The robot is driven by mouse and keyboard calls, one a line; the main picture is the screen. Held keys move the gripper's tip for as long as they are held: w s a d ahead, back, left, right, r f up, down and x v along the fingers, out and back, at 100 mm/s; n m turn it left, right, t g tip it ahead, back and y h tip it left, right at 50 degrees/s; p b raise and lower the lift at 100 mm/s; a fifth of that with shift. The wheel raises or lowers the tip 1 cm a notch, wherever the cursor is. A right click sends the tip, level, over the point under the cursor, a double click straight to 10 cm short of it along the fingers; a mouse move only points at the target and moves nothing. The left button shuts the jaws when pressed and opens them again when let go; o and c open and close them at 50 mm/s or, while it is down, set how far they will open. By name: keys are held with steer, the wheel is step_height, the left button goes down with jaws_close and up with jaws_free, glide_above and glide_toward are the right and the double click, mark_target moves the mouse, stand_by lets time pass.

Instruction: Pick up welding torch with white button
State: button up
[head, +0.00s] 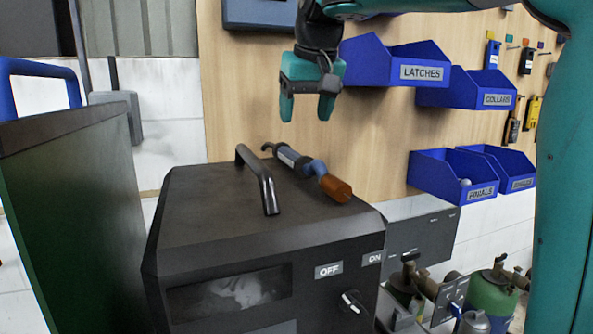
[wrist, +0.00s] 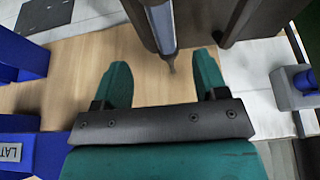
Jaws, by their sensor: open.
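The welding torch (head: 310,170) lies on top of the dark welding machine (head: 210,205), beside its bent handle (head: 260,180). It has a thin dark tip, a grey and blue body and an orange-brown end. I cannot make out a white button on it. My gripper (head: 306,108) is open and empty, pointing down above the torch and apart from it. In the wrist view the torch (wrist: 160,25) shows at the top, and its thin tip appears between the fingers of my gripper (wrist: 162,65). The rest of the torch is cut off there.
The machine's handle rises close to the torch's left. Blue wall bins (head: 395,65) hang near my gripper's right, with more bins (head: 455,175) lower. A green-sided cabinet (head: 75,220) stands at left. Gas cylinders (head: 490,295) stand at lower right.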

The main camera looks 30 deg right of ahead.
mark_target(296, 154)
steer(key=p+x, duration=0.2)
steer(key=x, duration=0.8)
steer(key=shift+w+a, duration=0.15)
steer(key=c, duration=1)
steer(key=shift+c, duration=0.4)
steer(key=shift+r, duration=0.1)
step_height(296, 154, up, 20)
steer(key=p, duration=0.5)
